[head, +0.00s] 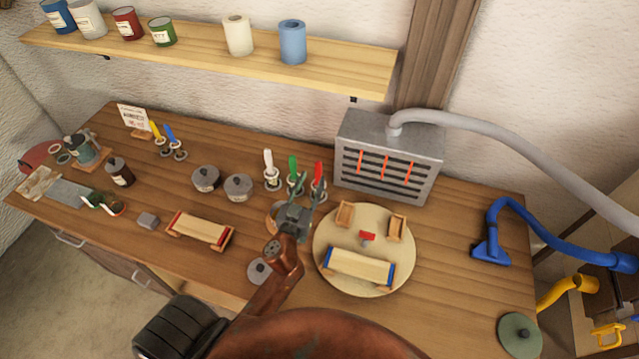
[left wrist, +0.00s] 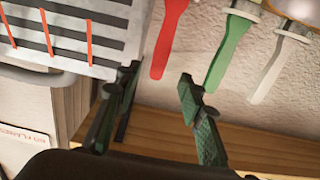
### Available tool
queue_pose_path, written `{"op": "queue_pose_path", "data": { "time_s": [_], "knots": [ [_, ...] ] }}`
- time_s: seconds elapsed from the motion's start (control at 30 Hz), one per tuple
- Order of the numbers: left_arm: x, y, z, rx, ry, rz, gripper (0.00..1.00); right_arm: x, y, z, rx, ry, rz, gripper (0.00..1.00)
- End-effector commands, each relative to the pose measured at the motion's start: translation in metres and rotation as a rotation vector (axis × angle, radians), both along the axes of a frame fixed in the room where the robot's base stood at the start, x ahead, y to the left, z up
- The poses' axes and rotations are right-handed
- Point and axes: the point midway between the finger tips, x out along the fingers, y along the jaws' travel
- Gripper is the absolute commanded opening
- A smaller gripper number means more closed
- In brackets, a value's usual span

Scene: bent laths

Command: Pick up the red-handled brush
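The red-handled brush (head: 318,173) stands handle up in a ring holder at the right end of a row, beside the green-handled brush (head: 292,168) and the white-handled brush (head: 268,163). My left gripper (head: 308,187) is open in front of the red and green handles. In the left wrist view the red handle (left wrist: 169,38) hangs into the picture from the top, ahead of the gap between the open fingers (left wrist: 158,88). The green handle (left wrist: 229,55) is beyond the right finger. Nothing is between the fingers that I can see. My right gripper is not in view.
A grey slatted heater (head: 388,160) stands right of the brushes. A round wooden board (head: 325,270) with clamped laths lies in front of it. Two lidded grey pots (head: 206,179) stand to the left. A shelf (head: 210,62) with cans hangs above.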

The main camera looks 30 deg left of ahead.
Motion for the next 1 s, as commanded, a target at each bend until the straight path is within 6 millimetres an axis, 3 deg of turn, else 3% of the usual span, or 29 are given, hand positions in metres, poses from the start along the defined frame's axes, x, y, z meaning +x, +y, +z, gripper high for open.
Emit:
{"op": "queue_pose_path", "data": {
  "time_s": [0.5,0.8,1.0],
  "knots": [
    [0.064,0.011,0.003,0.002,0.0,-0.003,0.36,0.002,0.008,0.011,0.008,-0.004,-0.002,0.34],
    [0.069,0.012,0.002,-0.001,-0.001,-0.003,0.36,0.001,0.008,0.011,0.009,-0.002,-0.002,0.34],
    [0.069,0.012,0.002,-0.001,-0.001,-0.003,0.23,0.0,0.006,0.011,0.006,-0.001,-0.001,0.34]
  ]
}}
